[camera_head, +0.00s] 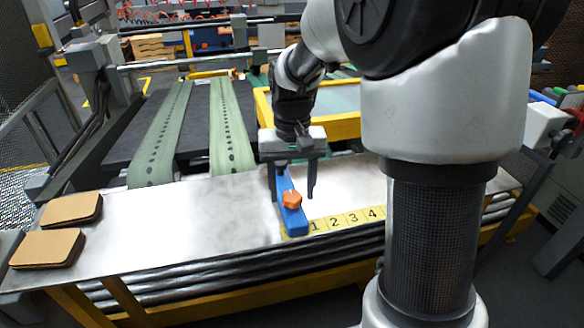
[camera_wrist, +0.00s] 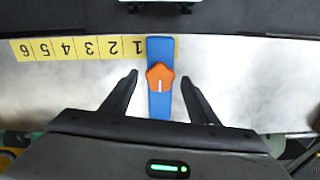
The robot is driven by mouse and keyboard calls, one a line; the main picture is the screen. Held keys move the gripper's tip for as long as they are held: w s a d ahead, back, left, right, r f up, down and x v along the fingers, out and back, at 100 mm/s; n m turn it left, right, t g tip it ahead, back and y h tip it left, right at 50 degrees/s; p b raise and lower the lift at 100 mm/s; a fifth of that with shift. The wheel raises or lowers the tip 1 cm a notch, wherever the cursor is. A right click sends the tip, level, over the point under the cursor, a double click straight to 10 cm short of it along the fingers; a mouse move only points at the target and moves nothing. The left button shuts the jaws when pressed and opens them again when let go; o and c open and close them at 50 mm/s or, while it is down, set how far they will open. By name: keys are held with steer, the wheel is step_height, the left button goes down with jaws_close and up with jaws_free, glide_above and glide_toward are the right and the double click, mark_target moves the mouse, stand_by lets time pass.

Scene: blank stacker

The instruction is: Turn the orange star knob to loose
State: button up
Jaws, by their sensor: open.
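The orange star knob (camera_head: 292,200) sits on top of a blue bar (camera_head: 287,181) on the metal table. In the wrist view the knob (camera_wrist: 160,76) has a white mark on its near side, pointing toward my gripper. The blue bar (camera_wrist: 160,50) runs lengthwise between my fingers and crosses the end of the yellow number scale (camera_wrist: 85,48). My gripper (camera_wrist: 161,75) is open, with one finger on each side of the bar and knob. There are gaps on both sides and neither finger touches the knob in that view. In the head view my gripper (camera_head: 295,190) points down over the bar.
Two stacks of brown cardboard blanks (camera_head: 70,209) lie at the table's left end. The metal table (camera_head: 190,215) is otherwise mostly bare. Green belts (camera_head: 160,135) and a yellow frame (camera_head: 345,127) stand behind it.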

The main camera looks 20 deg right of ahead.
mark_target(292, 196)
step_height(292, 196, up, 17)
stand_by(0.4)
steer(key=s+f+t, duration=0.2)
steer(key=s, duration=0.7)
steer(key=s+f+n+t, duration=0.1)
steer(key=s+f+t, duration=0.1)
steer(key=s, duration=0.6)
steer(key=shift+s+n+t, duration=0.3)
steer(key=shift+s+t, duration=0.05)
steer(key=shift+t, duration=0.45)
